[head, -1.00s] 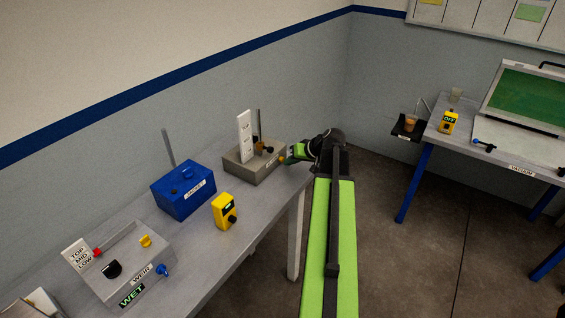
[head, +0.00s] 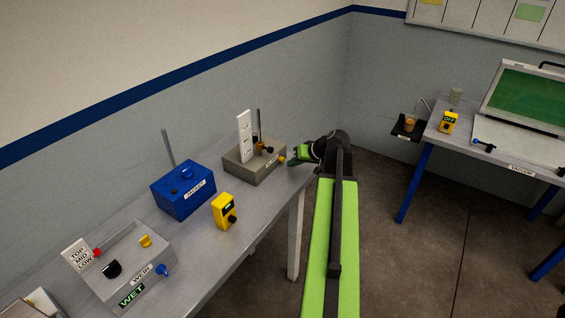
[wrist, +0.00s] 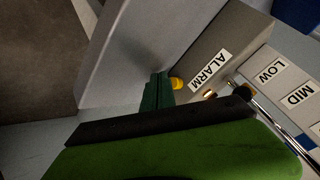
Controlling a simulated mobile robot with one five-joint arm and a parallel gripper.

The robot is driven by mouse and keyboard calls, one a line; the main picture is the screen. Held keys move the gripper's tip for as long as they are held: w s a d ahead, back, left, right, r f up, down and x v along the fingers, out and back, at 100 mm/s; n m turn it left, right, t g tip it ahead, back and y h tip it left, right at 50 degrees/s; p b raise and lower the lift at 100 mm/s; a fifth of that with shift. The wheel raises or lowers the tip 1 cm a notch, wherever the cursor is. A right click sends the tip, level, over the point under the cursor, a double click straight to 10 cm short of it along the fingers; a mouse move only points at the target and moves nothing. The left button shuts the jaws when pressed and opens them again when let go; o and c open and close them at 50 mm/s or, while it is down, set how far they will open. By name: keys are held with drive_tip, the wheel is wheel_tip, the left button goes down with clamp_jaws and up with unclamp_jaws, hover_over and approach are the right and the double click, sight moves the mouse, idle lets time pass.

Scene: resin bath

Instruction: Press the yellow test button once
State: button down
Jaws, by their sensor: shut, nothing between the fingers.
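The yellow button (head: 281,160) sits on the right end of the grey alarm box (head: 262,172). It also shows in the wrist view (wrist: 176,84), beside the ALARM label. No test label is readable on it. My gripper (head: 292,161) is just right of the button, its green fingers closed with nothing between them. In the wrist view the fingertips (wrist: 158,80) lie close beside the button, partly overlapping its edge. I cannot tell whether they touch it.
A white level card (head: 244,136) and a thin rod stand on the alarm box. Left along the bench are a blue jacket box (head: 184,192), a yellow meter (head: 224,211) and the weir box (head: 120,275), with another yellow knob (head: 146,241). Open floor lies right.

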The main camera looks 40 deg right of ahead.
drive_tip(key=shift+s+d, duration=0.2)
drive_tip(key=shift+s, duration=0.65)
drive_tip(key=shift+s+d, duration=0.2)
drive_tip(key=shift+s, duration=0.6)
drive_tip(key=shift+s+d, duration=0.2)
drive_tip(key=shift+s, duration=0.65)
